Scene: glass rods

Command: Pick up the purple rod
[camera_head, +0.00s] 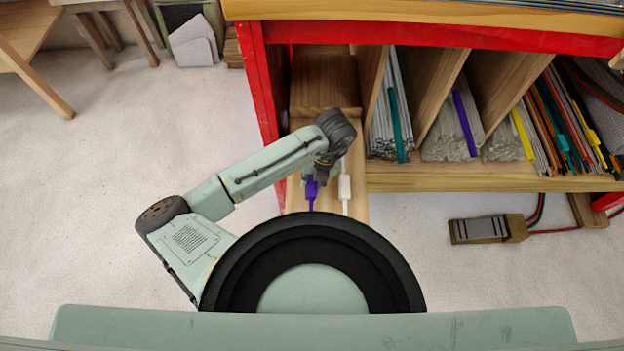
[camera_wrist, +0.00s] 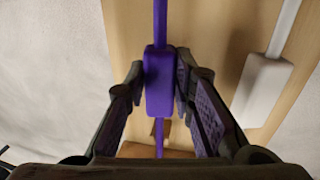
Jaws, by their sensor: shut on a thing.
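The purple rod (camera_wrist: 159,80) has a thick block-like grip with a thin rod running out of both ends. It lies between the two fingers of my gripper (camera_wrist: 160,88) in the wrist view. The gripper is shut on that grip. In the head view the purple rod (camera_head: 311,188) shows below my gripper (camera_head: 317,178), over a wooden board, with its upper part hidden by the wrist. A white rod (camera_wrist: 262,88) of like shape lies to the right, apart from the fingers; it also shows in the head view (camera_head: 345,187).
The wooden board (camera_head: 297,198) runs out from a red-edged shelf (camera_head: 262,100). To the right, shelf compartments hold bundles of clear rods (camera_head: 450,148) and coloured rods (camera_head: 560,125). A wooden divider (camera_head: 435,90) stands between bundles. Open pale floor (camera_head: 110,190) lies to the left.

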